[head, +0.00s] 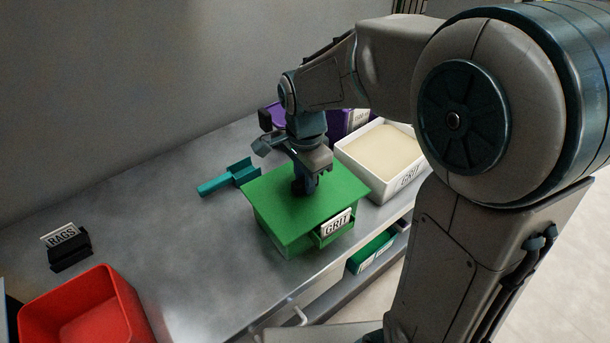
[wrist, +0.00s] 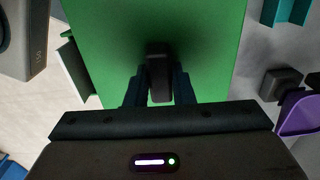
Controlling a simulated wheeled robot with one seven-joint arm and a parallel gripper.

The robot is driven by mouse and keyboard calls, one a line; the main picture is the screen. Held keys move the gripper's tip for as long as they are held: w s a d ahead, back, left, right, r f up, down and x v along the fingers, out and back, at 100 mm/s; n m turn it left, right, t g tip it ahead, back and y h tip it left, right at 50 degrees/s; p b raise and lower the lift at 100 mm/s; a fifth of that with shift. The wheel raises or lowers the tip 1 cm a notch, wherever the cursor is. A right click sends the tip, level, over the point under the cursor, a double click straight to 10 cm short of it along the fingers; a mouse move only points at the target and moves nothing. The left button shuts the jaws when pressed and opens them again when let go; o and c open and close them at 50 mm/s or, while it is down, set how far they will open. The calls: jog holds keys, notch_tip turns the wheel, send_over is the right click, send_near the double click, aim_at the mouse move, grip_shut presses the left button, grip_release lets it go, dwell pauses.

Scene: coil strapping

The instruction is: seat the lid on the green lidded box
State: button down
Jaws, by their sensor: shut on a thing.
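The green lid (head: 315,194) is a flat plate with a dark knob in its middle, and the knob (wrist: 160,75) shows in the wrist view. My gripper (head: 303,188) is shut on the knob, pointing down from above. My gripper's fingers (wrist: 160,88) stand on both sides of the knob in the wrist view. The green box (head: 284,237) is under the lid, with a GRIT card in a holder on its front. The lid covers the box opening in the head view. I cannot tell whether the lid rests fully on the rim or hovers slightly.
A white GRIT bin (head: 405,182) with pale contents stands close to the right. A purple bin (head: 338,126) is behind. A teal scoop (head: 229,178) lies at the left. A red bin (head: 88,310) and a RAGS card holder (head: 69,250) are front left. The grey bench (head: 165,215) between is clear.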

jog(key=shift+s+d+f+b, duration=0.2)
jog(key=shift+s+f+b, duration=0.05)
jog(key=shift+f+b, duration=0.2)
jog(key=c, duration=1.2)
grip_release()
jog(key=shift+s+d, duration=0.1)
jog(key=shift+o, duration=0.2)
jog(key=shift+w+a+r+p, duration=0.35)
jog(key=shift+w+r+p, duration=0.25)
jog(key=shift+p, duration=0.1)
jog(key=r+p, duration=0.1)
jog(key=r, duration=0.1)
jog(key=r+p, duration=0.2)
jog(key=r, duration=0.1)
jog(key=s+r+p, duration=0.1)
jog(key=r+p, duration=0.1)
jog(key=shift+s+d+r, duration=0.1)
jog(key=shift+d+r, duration=0.15)
jog(key=shift+d, duration=0.1)
jog(key=s+d+r+n+t, duration=0.3)
jog(key=s+d+n, duration=0.8)
jog(key=s, duration=0.1)
jog(key=shift+s+r+n, duration=0.15)
jog(key=shift+s+n, duration=0.1)
jog(key=shift+n, duration=0.15)
